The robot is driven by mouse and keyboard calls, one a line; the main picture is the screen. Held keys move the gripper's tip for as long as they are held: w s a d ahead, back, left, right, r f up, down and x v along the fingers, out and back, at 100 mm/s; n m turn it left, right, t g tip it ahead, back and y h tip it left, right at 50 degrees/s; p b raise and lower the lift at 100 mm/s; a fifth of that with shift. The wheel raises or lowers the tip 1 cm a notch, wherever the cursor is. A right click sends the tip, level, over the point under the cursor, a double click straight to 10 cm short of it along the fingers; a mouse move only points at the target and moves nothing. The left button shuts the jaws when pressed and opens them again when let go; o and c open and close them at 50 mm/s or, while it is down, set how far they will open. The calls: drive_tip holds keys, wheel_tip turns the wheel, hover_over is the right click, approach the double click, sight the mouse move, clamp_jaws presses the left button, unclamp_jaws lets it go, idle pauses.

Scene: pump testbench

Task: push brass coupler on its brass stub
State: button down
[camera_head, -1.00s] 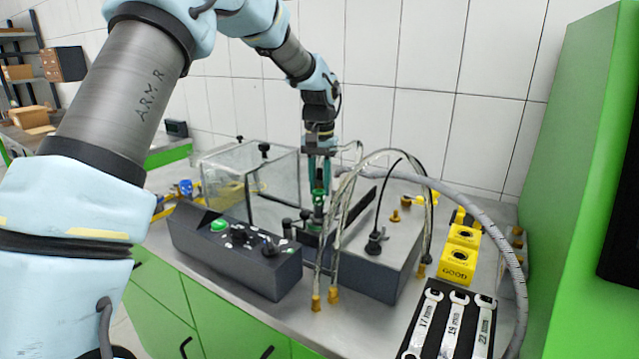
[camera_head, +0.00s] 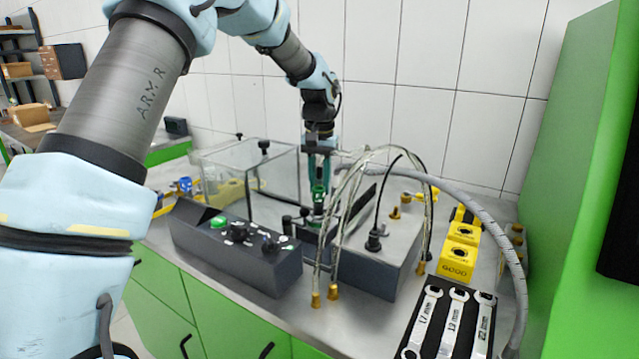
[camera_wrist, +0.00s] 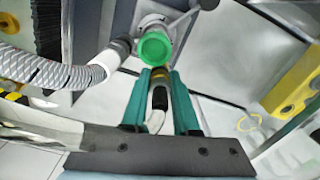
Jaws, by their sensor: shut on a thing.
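My gripper (camera_head: 319,183) points down behind the grey control box, beside the glass tank. In the wrist view its teal fingers (camera_wrist: 161,76) are shut on a black and pale hose end (camera_wrist: 159,98) with a small brass-coloured band, seemingly the brass coupler (camera_wrist: 160,78), at the tips. A round green cap (camera_wrist: 155,48) on a silver fitting lies just beyond the fingertips; the cap also shows below my gripper in the head view (camera_head: 318,197). I cannot tell whether the coupler touches a stub; the stub under it is hidden. Other brass fittings (camera_head: 394,213) stand on the grey pump box.
A grey ribbed hose (camera_head: 500,235) curves along the right. The glass tank (camera_head: 250,175) is left, yellow blocks (camera_head: 458,260) and a wrench tray (camera_head: 428,345) right.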

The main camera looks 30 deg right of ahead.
drive_tip(key=c, duration=0.6)
unclamp_jaws()
drive_tip(key=shift+r+p, duration=2.75)
drive_tip(key=shift+r, duration=0.8)
drive_tip(key=shift+s+f, duration=0.1)
